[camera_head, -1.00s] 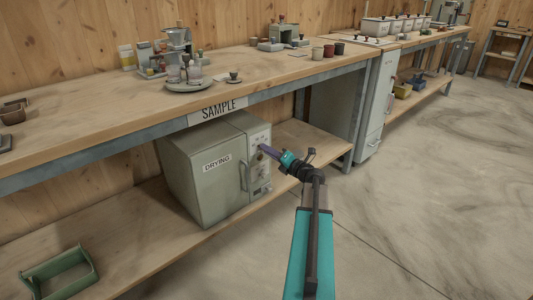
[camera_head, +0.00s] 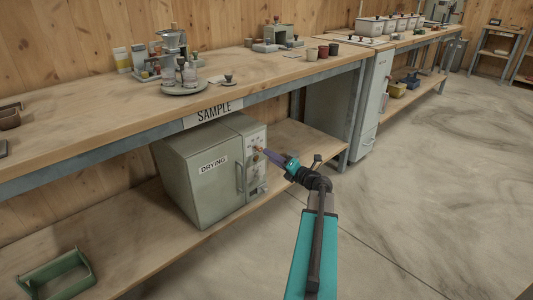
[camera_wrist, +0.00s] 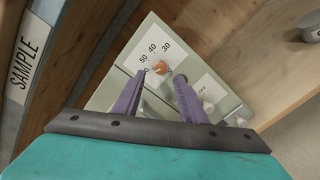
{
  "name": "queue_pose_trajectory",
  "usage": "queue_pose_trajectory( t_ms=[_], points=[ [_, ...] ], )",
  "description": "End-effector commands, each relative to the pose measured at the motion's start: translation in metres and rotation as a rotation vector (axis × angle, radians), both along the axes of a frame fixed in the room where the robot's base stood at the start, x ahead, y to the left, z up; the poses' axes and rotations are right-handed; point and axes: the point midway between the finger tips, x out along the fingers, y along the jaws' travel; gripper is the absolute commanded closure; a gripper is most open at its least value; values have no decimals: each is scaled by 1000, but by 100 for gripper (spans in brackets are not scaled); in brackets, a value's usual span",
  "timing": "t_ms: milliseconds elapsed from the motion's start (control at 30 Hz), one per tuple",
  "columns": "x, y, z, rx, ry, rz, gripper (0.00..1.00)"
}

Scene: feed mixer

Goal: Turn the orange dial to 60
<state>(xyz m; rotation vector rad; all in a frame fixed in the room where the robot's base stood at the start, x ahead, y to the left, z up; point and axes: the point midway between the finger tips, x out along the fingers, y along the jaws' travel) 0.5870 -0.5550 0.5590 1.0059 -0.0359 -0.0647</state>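The orange dial (camera_wrist: 160,67) is on the light control panel of the drying oven (camera_head: 205,170), with printed numbers 30, 40 and 50 around it. A further number below 50 is partly hidden by a finger. I cannot tell which number the dial points at. My gripper (camera_wrist: 160,78) has its two purple fingers apart, with the dial showing between and just beyond the tips. I cannot tell whether they touch it. In the head view my gripper (camera_head: 268,153) reaches the panel from the right, and the dial (camera_head: 258,149) is a small orange spot at its tips.
A round grey knob (camera_wrist: 180,79) sits by the right finger. The oven stands on a lower shelf under the workbench (camera_head: 120,103), whose SAMPLE sign (camera_head: 213,113) hangs just above. A green tray (camera_head: 57,275) lies at the lower left. The floor at right is clear.

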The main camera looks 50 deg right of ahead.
Motion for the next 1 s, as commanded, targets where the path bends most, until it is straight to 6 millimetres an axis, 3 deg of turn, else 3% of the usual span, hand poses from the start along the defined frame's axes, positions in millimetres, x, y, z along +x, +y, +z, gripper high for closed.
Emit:
queue_pose_trajectory(
  t_ms=[300,500,1000],
  points=[
    [-53,5,2,-1,0,-1,62],
    [-76,6,1,-1,0,0,62],
    [-84,7,0,-2,0,1,62]
  ],
)
